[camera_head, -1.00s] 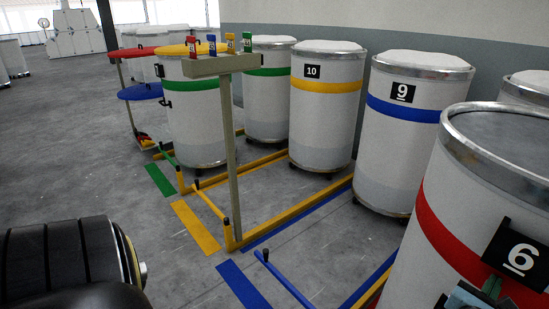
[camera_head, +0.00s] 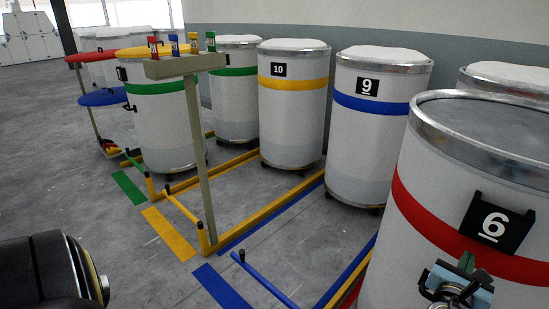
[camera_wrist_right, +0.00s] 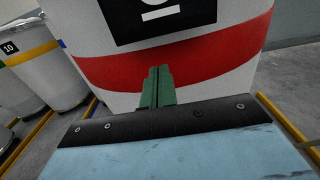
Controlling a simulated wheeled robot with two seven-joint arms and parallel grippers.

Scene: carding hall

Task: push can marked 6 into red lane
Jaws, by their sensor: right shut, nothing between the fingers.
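The can marked 6 (camera_head: 436,226) is a large pale drum with a red band, a metal rim and a black number plate. It stands upright at the right of the head view, its base cut off. In the right wrist view its red band (camera_wrist_right: 215,55) fills the top. My right gripper (camera_head: 467,262) is shut and empty, its green fingertips in front of the band just below the plate. They also show in the right wrist view (camera_wrist_right: 157,86). I cannot tell whether they touch the can. A thin red floor strip (camera_head: 351,294) shows beside the can, partly hidden. My left gripper is out of view.
The can marked 9 (camera_head: 378,140) with a blue band and the can marked 10 (camera_head: 293,110) with a yellow band stand farther left. A sign post (camera_head: 200,165) and low blue rail (camera_head: 265,278) stand on the floor. Yellow rails (camera_wrist_right: 285,120) flank the can marked 6.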

